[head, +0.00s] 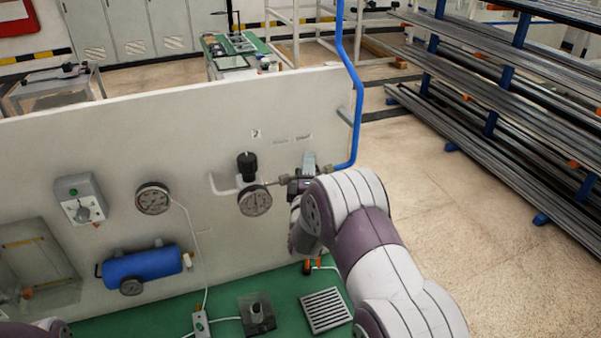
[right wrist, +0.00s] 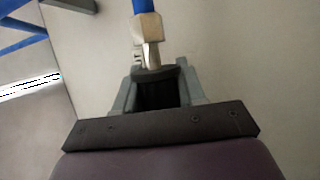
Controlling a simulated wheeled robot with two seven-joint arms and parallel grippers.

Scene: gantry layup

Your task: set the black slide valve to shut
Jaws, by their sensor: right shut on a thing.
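My right gripper (head: 303,180) is at the panel, at the right end of the short pipe run beside the blue hose. In the right wrist view its two grey fingers (right wrist: 157,98) are closed on the sides of a black part, which I take to be the black slide valve (right wrist: 158,92). A metal fitting (right wrist: 149,40) with the blue hose sits just beyond it. In the head view my gripper and wrist hide most of the valve, so its setting cannot be read. My left gripper is not in view.
A gauge (head: 255,200) and a black-knobbed regulator (head: 247,166) are left of my right gripper. The blue hose (head: 348,60) rises close by on its right. A blue tank (head: 142,265) hangs lower left. A green bench (head: 150,322) lies below; pipe racks stand right.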

